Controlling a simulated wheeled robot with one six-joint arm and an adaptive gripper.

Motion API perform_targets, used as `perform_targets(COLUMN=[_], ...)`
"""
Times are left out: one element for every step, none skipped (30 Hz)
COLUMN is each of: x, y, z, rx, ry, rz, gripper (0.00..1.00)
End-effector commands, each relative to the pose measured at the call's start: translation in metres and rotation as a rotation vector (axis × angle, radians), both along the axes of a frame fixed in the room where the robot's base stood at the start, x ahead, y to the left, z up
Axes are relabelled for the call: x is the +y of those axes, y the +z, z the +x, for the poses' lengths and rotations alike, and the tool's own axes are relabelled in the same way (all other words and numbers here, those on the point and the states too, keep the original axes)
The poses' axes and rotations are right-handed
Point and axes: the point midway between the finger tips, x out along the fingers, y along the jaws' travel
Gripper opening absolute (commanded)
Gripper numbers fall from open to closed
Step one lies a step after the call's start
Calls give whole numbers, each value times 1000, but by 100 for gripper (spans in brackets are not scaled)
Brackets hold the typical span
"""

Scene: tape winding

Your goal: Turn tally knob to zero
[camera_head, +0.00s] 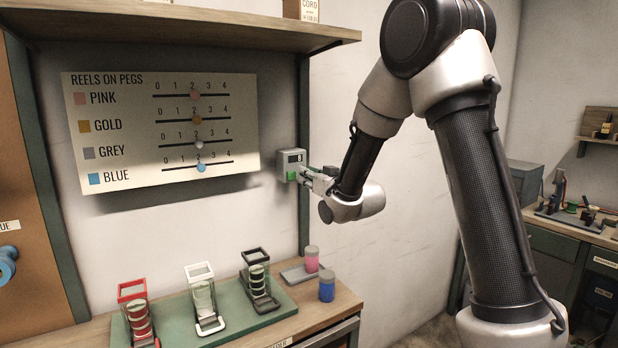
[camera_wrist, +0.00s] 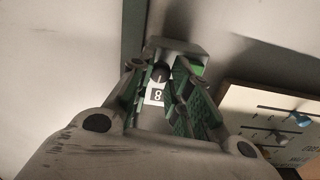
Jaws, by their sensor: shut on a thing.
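The tally box (camera_head: 287,163) is a small grey box on the green post at the right of the board. In the wrist view the display (camera_wrist: 157,96) seems to read 8. My gripper (camera_wrist: 160,67) has a finger on each side of the knob and is shut on it. In the head view my gripper (camera_head: 308,176) reaches the box's right side from the right and hides the knob.
The "Reels on pegs" board (camera_head: 160,128) hangs left of the box, with sliders at 2. A shelf (camera_head: 200,28) juts out above. Below, a bench holds a green tray (camera_head: 233,318) with several reel stands, plus pink (camera_head: 311,260) and blue (camera_head: 327,287) spools.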

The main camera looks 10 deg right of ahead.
Motion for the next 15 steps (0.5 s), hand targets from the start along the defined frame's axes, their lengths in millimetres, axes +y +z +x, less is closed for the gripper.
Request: perform_targets(x=[0, 0, 0, 0, 0, 0, -1, -1, -1, -1, -1, -1, -1, -1, -1], y=[0, 0, 0, 0, 0, 0, 0, 0, 0, 0, 0, 0, 0, 0, 0], z=[0, 0, 0, 0, 0, 0, 0, 0, 0, 0, 0, 0, 0, 0, 0], rx=[9, 15, 25, 32, 40, 52, 60, 69, 81, 90, 99, 110, 119, 128, 140], ry=[0, 0, 0, 0, 0, 0, 0, 0, 0, 0, 0, 0, 0, 0, 0], rz=[28, 48, 76, 100, 125, 159, 185, 212, 248, 276, 303, 339, 366, 394, 430], gripper=[0, 0, 0, 0, 0, 0, 0, 0, 0, 0, 0, 0, 0, 0, 0])
